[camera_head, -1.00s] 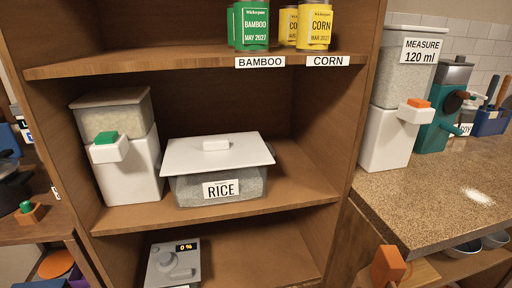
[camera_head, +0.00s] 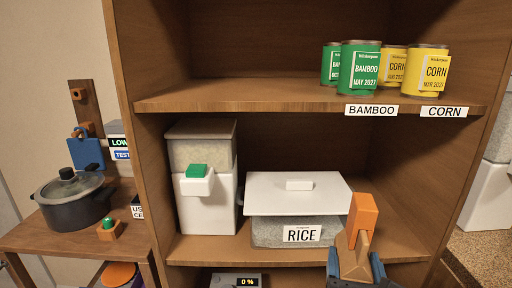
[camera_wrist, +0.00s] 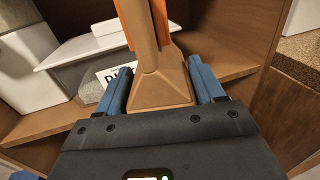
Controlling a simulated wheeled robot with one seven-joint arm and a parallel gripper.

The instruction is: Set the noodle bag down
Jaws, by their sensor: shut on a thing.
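My gripper (camera_head: 355,264) has blue fingers and is shut on a tan, flared thing with an orange block at its upper end, apparently the noodle bag (camera_head: 362,220). No label shows on it. In the wrist view, the tan base of the bag (camera_wrist: 160,92) sits between the two blue fingers, and its upper part runs out of the top of the picture. In the head view it appears in front of the right end of the middle shelf. Whether it touches the shelf cannot be told.
The middle shelf (camera_head: 205,250) holds a white dispenser (camera_head: 207,215) and a lidded RICE bin (camera_head: 275,232). Green BAMBOO cans (camera_head: 362,68) and yellow CORN cans (camera_head: 428,72) stand on the shelf above. A dark pot (camera_head: 73,200) stands on a side table at left. A speckled counter (camera_head: 480,252) is at right.

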